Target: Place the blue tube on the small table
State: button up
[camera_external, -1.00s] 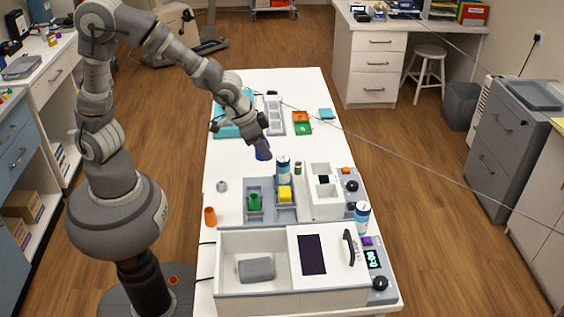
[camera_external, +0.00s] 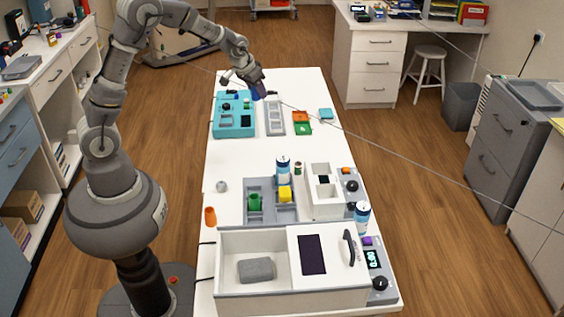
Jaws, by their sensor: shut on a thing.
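My gripper (camera_external: 257,86) is shut on the blue tube (camera_external: 259,93), whose dark blue lower part shows beneath the fingers. It holds the tube over the far part of the long white table (camera_external: 230,164), between the teal box and the grey tray. The fingers are small and partly hide the tube. I cannot tell the exact gap between the tube and the things below it. No separate small table stands out clearly; a white stool (camera_external: 428,53) stands at the back right.
A teal box (camera_external: 220,128) and a grey slotted tray (camera_external: 274,131) lie near the gripper. Table room is clear around mid-left.

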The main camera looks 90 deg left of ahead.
jog(key=f, duration=1.8)
jog(key=shift+w+d, duration=0.1)
jog(key=shift+d, duration=0.1)
jog(key=b, duration=0.4)
send_over(296, 136)
jog(key=s, duration=0.1)
jog(key=shift+s+d+f, duration=0.15)
jog(key=shift+d+f, duration=0.2)
jog(key=shift+f, duration=0.4)
jog(key=shift+f+b, duration=0.85)
jog(key=shift+f, duration=0.8)
jog(key=shift+f, duration=0.25)
jog(key=o, duration=0.7)
jog(key=shift+r, duration=0.1)
